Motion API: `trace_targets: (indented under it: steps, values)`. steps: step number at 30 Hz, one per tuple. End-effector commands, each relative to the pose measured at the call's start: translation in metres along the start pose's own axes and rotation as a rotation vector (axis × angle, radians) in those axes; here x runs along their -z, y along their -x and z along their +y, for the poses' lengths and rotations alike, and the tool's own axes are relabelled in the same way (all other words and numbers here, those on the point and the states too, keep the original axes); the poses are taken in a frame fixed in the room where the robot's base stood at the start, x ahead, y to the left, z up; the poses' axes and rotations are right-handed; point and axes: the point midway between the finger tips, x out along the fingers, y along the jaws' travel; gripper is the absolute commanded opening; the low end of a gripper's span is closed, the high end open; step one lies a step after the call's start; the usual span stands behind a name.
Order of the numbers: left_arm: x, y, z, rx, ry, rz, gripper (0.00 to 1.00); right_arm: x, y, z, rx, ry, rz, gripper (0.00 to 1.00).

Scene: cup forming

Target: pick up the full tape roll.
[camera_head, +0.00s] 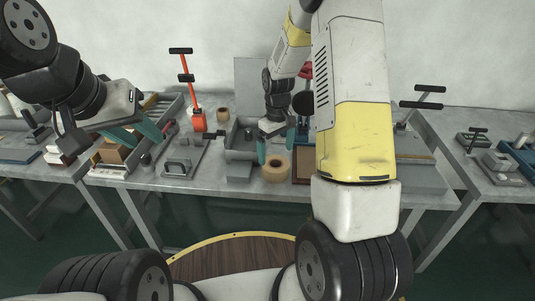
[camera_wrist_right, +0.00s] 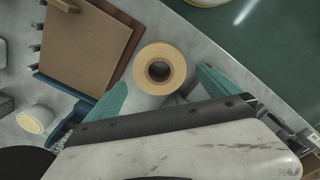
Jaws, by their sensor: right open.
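The full tape roll (camera_head: 276,172) is a tan ring with a dark hole, lying flat near the front edge of the grey bench. In the right wrist view the tape roll (camera_wrist_right: 148,79) is at upper middle, just beyond and between the fingertips. My right gripper (camera_head: 282,143) is open above and behind the roll, its teal fingers apart. The right wrist view shows this gripper (camera_wrist_right: 163,88) with nothing between its fingers. My left gripper (camera_head: 137,134) hangs over the left part of the bench, away from the roll; its finger gap is unclear.
A brown board (camera_wrist_right: 85,45) lies beside the roll, and a pale round piece (camera_wrist_right: 35,119) is nearby. A grey metal tray (camera_head: 241,140) stands left of my right gripper. An orange-handled clamp (camera_head: 197,119) stands further left. The bench front edge is close to the roll.

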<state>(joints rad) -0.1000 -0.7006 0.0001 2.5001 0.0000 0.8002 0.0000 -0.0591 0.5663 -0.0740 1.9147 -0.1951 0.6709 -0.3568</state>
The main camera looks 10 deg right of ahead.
Motion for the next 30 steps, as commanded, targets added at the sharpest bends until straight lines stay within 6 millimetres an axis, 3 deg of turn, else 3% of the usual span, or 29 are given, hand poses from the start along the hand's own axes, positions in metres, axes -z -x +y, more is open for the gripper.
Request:
trace_targets:
  steps: [15, 23, 24, 30]
  values:
    - [0.000, 0.000, 0.000, 0.000, 0.000, 0.000, 0.36, 0.003, -0.066, 0.002, 0.001, -0.001, -0.002, 1.00]
    - [0.000, 0.000, 0.000, 0.000, 0.000, 0.000, 0.36, 0.003, -0.069, 0.002, 0.000, -0.002, 0.001, 1.00]
    - [0.000, 0.000, 0.000, 0.000, 0.000, 0.000, 0.36, 0.003, -0.069, 0.002, 0.000, -0.002, 0.001, 0.98]
    - [0.000, 0.000, 0.000, 0.000, 0.000, 0.000, 0.36, 0.003, -0.069, 0.002, 0.000, -0.002, 0.001, 0.59]
